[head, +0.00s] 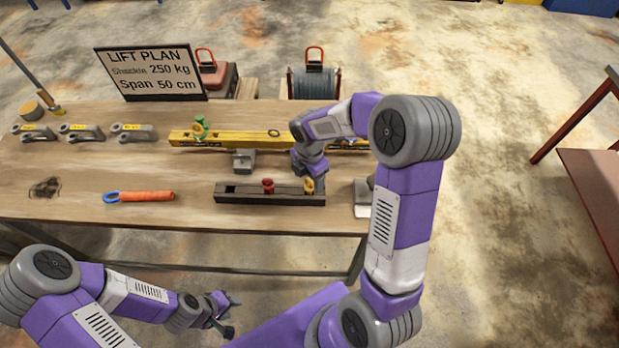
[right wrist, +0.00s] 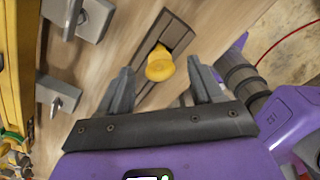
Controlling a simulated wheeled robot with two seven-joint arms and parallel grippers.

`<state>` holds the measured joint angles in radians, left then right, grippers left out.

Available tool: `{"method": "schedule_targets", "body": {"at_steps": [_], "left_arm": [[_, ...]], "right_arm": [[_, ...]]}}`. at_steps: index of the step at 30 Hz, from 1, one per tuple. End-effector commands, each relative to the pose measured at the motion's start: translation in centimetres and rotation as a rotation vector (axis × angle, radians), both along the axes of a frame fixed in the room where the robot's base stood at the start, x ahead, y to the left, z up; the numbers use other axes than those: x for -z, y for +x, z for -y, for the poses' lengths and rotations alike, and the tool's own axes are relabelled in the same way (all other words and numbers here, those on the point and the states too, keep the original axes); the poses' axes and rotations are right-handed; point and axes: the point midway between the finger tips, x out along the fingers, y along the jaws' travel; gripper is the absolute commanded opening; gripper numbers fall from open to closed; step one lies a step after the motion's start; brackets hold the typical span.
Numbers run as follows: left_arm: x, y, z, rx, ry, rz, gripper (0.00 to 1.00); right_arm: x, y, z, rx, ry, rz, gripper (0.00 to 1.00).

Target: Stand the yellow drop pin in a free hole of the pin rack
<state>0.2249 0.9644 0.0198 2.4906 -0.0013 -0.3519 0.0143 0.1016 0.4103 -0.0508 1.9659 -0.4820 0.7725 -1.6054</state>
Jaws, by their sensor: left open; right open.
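The yellow drop pin (head: 309,186) is at the right end of the dark pin rack (head: 240,197), upright in the head view. I cannot tell how deep it sits. A red pin (head: 267,187) stands near the rack's middle. A dark opening shows near the rack's left end. My right gripper (head: 312,172) is open just above the yellow pin. In the right wrist view the yellow pin's round head (right wrist: 160,65) lies between and just beyond the open fingers (right wrist: 160,88), with the rack (right wrist: 176,30) behind it. My left gripper (head: 230,314) is open and empty, in front of the table.
Several grey shackles (head: 82,132) lie at the left. An orange-handled tool (head: 146,196) lies left of the rack. A lift plan sign (head: 150,72) stands at the back.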

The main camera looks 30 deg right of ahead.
Motion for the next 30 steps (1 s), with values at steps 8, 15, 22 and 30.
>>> {"method": "schedule_targets", "body": {"at_steps": [8,15,22,30], "left_arm": [[-0.8,0.0,0.0,0.000,0.000,0.000,0.43],[-1.0,0.0,0.0,0.000,0.000,0.000,0.43],[-1.0,0.0,0.0,0.000,0.000,0.000,0.43],[-1.0,0.0,0.0,0.000,0.000,0.000,0.43]], "right_arm": [[-4.9,0.1,0.0,0.001,0.000,0.006,0.66],[-6.5,0.0,-0.1,-0.001,0.000,0.002,0.66],[-6.5,0.0,-0.1,-0.001,0.000,0.002,0.66],[-6.5,0.0,0.0,0.000,0.000,0.002,0.66]]}}
